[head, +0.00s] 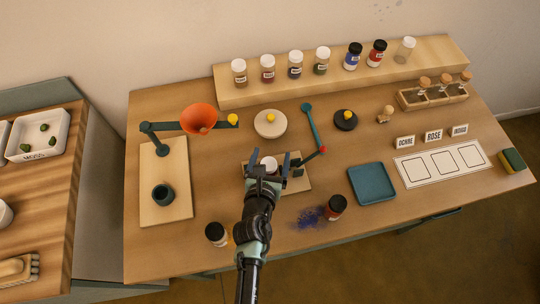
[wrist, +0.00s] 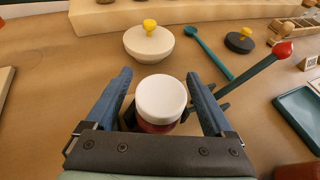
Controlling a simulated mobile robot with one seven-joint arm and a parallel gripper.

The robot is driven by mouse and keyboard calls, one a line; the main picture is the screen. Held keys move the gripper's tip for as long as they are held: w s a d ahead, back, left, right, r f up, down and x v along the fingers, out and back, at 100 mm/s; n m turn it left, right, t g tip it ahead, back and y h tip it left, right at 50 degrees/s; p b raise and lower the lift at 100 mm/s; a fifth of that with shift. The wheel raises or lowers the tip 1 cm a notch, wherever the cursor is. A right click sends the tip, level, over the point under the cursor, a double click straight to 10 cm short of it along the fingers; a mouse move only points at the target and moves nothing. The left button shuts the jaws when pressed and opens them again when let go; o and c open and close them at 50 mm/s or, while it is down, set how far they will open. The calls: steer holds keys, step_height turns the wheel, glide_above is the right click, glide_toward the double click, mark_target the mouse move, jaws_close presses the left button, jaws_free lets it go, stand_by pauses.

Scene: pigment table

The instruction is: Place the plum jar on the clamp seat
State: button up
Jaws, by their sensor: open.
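A white-lidded jar with dark red contents (wrist: 159,98) stands upright between the fingers of my gripper (wrist: 158,76). I take it for the plum jar, but no label shows. The fingers are open, with a gap on each side of the lid. In the head view the jar's white lid (head: 269,162) shows between the fingertips of my gripper (head: 270,156), over the clamp's wooden board (head: 297,186). The clamp has a teal lever with a red knob (wrist: 283,49), to the right of the jar. The seat is hidden under the jar and gripper, so its exact fit cannot be told.
A cream lidded bowl (head: 270,125) and a black lidded dish (head: 345,121) stand behind. An orange funnel (head: 198,118) is at left. A red-labelled jar (head: 336,207), blue spilled powder (head: 309,217) and a teal tray (head: 371,184) are at right. Another dark-lidded jar (head: 216,234) stands near the front edge.

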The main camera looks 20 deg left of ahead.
steer(key=v, duration=1.2)
steer(key=shift+p, duration=0.35)
steer(key=shift+r, duration=0.1)
